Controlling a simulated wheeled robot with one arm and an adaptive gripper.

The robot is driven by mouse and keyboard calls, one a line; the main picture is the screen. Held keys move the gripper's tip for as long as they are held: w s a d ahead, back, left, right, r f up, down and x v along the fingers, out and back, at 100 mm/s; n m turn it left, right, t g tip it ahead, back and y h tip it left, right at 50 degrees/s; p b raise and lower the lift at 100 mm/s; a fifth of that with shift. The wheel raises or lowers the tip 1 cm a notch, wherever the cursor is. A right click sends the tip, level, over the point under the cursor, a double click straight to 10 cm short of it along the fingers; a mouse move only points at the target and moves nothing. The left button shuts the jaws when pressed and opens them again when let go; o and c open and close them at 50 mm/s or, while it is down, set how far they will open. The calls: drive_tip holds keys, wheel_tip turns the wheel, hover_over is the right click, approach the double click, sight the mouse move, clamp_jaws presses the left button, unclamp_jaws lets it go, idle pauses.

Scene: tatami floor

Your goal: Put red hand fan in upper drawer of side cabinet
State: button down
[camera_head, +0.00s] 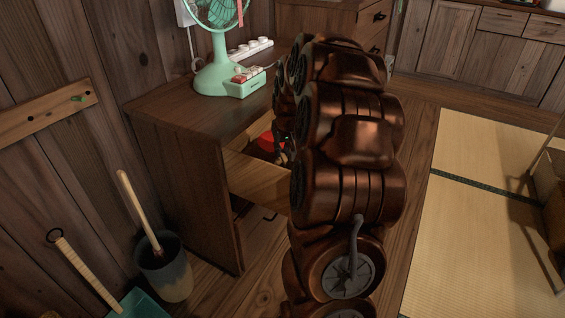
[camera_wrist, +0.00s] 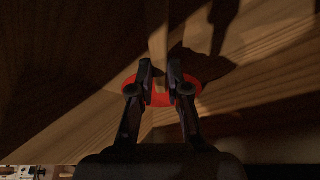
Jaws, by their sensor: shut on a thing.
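The side cabinet (camera_head: 190,165) is brown wood and stands against the wall. Its upper drawer (camera_head: 258,181) is pulled open, and my arm hides its right part. The red hand fan (camera_head: 266,142) shows as a small red patch inside the drawer opening, below the cabinet top. In the wrist view the fan (camera_wrist: 160,99) is a red oval between and behind my fingers. My gripper (camera_wrist: 160,72) is shut on the fan, with wooden surfaces close around it. In the head view my gripper (camera_head: 281,150) is mostly hidden by my arm. I cannot tell whether the fan touches the drawer bottom.
A green electric fan (camera_head: 217,65) and a white power strip (camera_head: 250,48) stand on the cabinet top. A bucket (camera_head: 165,268) with a wooden handle and a teal dustpan (camera_head: 140,303) stand at front left. Tatami (camera_head: 480,200) on the right is mostly clear.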

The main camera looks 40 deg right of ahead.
sight(283, 154)
drive_tip(key=shift+f+b, duration=0.6)
drive_tip(key=shift+f, duration=1.25)
drive_tip(key=shift+f, duration=0.15)
drive_tip(key=c, duration=1.1)
unclamp_jaws()
drive_tip(key=shift+c, duration=0.2)
drive_tip(key=shift+s+r, duration=0.1)
drive_tip(key=shift+r, duration=0.45)
drive_tip(key=p+v, duration=0.3)
drive_tip(key=v, duration=0.8)
drive_tip(key=shift+s+a, duration=0.1)
drive_tip(key=shift+s, duration=0.05)
